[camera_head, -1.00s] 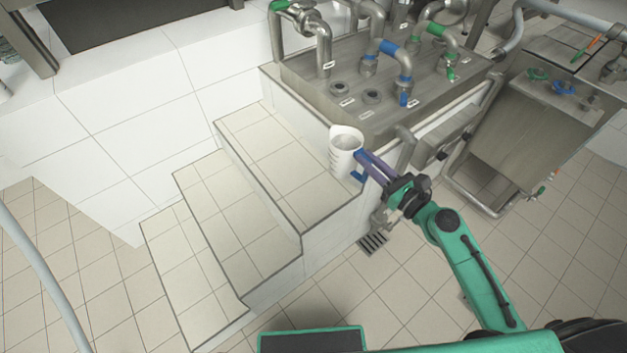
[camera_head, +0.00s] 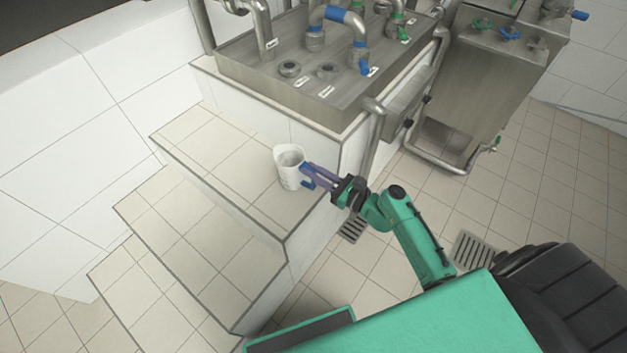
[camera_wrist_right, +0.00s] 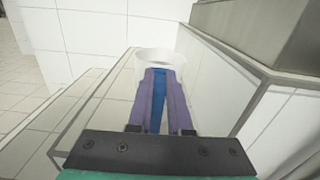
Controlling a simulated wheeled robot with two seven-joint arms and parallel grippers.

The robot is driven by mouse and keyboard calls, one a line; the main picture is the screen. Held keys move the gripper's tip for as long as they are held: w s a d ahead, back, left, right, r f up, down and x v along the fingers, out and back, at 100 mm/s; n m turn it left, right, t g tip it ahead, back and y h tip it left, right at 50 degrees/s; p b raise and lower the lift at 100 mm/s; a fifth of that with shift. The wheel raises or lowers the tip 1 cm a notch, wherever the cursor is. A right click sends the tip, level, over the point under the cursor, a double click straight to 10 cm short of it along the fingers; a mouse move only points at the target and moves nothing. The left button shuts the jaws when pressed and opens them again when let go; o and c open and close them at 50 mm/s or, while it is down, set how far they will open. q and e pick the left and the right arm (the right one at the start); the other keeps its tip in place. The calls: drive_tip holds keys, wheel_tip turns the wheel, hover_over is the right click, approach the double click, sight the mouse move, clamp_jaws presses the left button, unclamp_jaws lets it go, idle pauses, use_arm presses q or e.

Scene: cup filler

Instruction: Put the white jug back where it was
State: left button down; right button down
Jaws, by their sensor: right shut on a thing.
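The white jug (camera_head: 289,168) is upright at the top tiled step, near its right edge. It has a blue handle (camera_head: 308,184). My right gripper (camera_head: 312,177) is shut on the blue handle, with its purple fingers on either side of it. In the right wrist view the jug's white rim (camera_wrist_right: 158,56) shows beyond the fingers (camera_wrist_right: 157,88), and the blue handle (camera_wrist_right: 157,100) lies between them. I cannot tell whether the jug's base touches the step. My left gripper is not in view.
Tiled steps (camera_head: 165,215) descend to the lower left of the jug. A curved metal rail (camera_head: 372,140) rises close to my right arm. The top step (camera_head: 210,150) is clear left of the jug.

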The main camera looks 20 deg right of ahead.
wheel_tip(320, 180, down, 2)
drive_tip(key=shift+w, duration=0.1)
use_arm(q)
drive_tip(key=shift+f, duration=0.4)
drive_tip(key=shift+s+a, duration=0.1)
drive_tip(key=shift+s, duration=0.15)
use_arm(e)
drive_tip(key=c, duration=0.8)
unclamp_jaws()
drive_tip(key=shift+c, duration=0.2)
drive_tip(key=shift+r, duration=0.1)
